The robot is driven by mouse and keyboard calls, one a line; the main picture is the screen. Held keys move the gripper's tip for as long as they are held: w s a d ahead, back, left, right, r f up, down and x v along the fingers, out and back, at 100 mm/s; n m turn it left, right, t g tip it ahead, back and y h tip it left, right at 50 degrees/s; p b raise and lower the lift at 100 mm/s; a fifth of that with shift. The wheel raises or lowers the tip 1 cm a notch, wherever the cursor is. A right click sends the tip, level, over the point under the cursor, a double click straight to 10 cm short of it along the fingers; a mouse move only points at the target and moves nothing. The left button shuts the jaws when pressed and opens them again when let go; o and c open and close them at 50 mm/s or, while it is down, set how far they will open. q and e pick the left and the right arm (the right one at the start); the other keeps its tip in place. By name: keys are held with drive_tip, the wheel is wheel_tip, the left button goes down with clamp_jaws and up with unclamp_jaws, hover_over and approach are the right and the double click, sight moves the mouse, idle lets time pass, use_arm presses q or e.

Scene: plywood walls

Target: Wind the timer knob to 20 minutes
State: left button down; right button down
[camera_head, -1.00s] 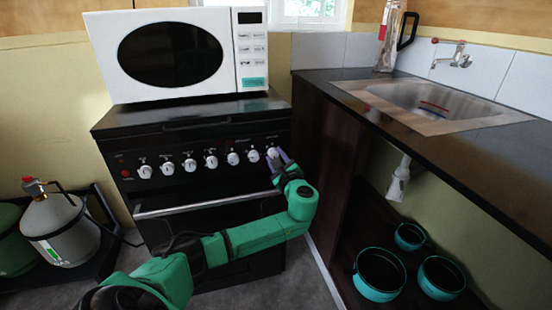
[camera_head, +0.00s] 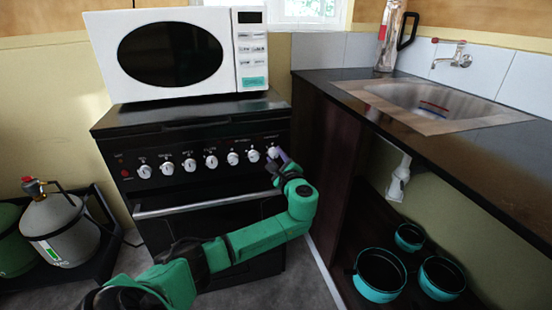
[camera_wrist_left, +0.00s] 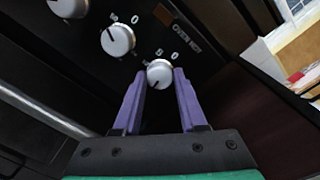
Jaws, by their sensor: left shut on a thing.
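The stove's black front panel carries a row of white knobs. The rightmost knob (camera_head: 273,152) is the one at my left gripper; it also shows in the left wrist view (camera_wrist_left: 159,73). My left gripper (camera_head: 277,158) has its purple fingers on both sides of this knob, shut on it. In the left wrist view the fingertips (camera_wrist_left: 159,78) flank the knob, and a "0" mark shows above it. The knob's dark pointer line points down and left in that view. The minute marks are too small to read. My right gripper is not in view.
A white microwave (camera_head: 176,55) stands on the stove (camera_head: 190,115). A dark counter (camera_head: 440,140) with a sink is at the right, with teal pots (camera_head: 380,272) on the shelf below. A gas cylinder (camera_head: 62,232) stands at the left.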

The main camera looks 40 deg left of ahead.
use_arm(q)
drive_tip(key=shift+f+n, duration=0.25)
drive_tip(key=shift+n, duration=0.05)
drive_tip(key=shift+d, duration=0.1)
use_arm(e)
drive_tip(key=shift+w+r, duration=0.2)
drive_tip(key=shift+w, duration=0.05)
use_arm(q)
drive_tip(key=shift+n, duration=0.3)
idle(2.1)
drive_tip(key=c, duration=0.7)
unclamp_jaws()
drive_tip(key=shift+o, duration=1.2)
drive_tip(key=shift+r, duration=0.15)
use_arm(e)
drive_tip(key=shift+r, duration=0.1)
use_arm(q)
drive_tip(key=shift+s+d, duration=0.15)
drive_tip(key=p+v, duration=0.1)
drive_tip(key=v, duration=1.3)
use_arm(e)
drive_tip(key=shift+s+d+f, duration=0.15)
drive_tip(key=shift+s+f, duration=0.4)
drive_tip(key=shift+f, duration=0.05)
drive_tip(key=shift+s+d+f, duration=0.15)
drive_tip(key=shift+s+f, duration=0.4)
